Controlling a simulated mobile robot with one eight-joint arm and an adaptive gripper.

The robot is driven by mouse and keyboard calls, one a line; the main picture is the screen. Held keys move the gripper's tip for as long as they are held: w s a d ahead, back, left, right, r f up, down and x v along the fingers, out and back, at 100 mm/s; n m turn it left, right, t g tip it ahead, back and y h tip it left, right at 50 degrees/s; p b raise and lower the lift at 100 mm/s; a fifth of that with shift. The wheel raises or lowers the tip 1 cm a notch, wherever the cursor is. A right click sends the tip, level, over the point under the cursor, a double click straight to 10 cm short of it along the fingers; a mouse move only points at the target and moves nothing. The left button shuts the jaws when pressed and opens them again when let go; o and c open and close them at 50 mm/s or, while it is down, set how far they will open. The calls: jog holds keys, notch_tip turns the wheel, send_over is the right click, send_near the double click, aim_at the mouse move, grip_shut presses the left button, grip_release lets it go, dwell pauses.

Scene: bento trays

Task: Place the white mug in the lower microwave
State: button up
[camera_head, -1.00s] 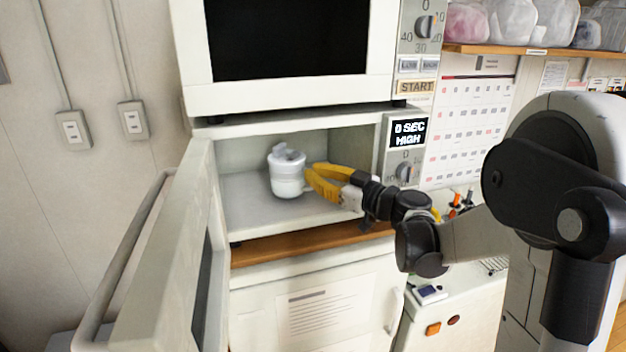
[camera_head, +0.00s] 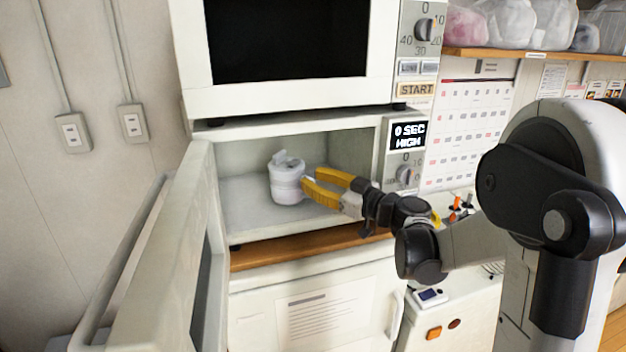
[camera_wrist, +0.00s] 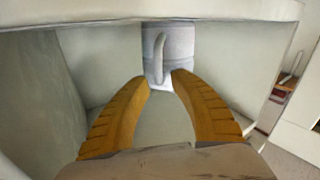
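The white mug (camera_head: 286,184) stands upright inside the lower microwave (camera_head: 252,208), on its floor and left of my gripper. Something pale shows at its top. My gripper (camera_head: 306,188) has two yellow fingers, spread apart, reaching in through the opening from the right. The fingertips are close to the mug's right side. In the wrist view, the mug (camera_wrist: 181,48) is ahead of the spread fingertips (camera_wrist: 158,78), with its handle facing me. Whether a fingertip still touches the mug cannot be told.
The lower microwave's door (camera_head: 170,260) hangs open at the left. The upper microwave (camera_head: 290,98) sits directly above, close over the opening. A wooden board (camera_head: 300,245) runs under the lower microwave. Its control panel (camera_head: 404,160) borders the opening on the right.

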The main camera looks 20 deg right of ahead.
jog(key=v, duration=1.2)
jog(key=s+a+f+m+g+h, duration=0.2)
jog(key=s+a+f+g, duration=0.1)
jog(key=s+a, duration=0.25)
jog(key=s+a+f+m+g+h, duration=0.2)
jog(key=s+a+f+g, duration=0.2)
jog(key=a, duration=0.3)
jog(key=s+d+f+m+h, duration=0.1)
jog(key=s+m+h, duration=0.1)
jog(key=s, duration=0.3)
jog(key=s+d+f+m+g+h, duration=0.1)
jog(key=s+d+f+m+h, duration=0.1)
jog(key=s, duration=0.4)
jog(key=shift+s+h+p, duration=0.25)
jog(key=shift+h+p, duration=0.15)
jog(key=shift+h, duration=0.4)
jog(key=shift+f, duration=0.2)
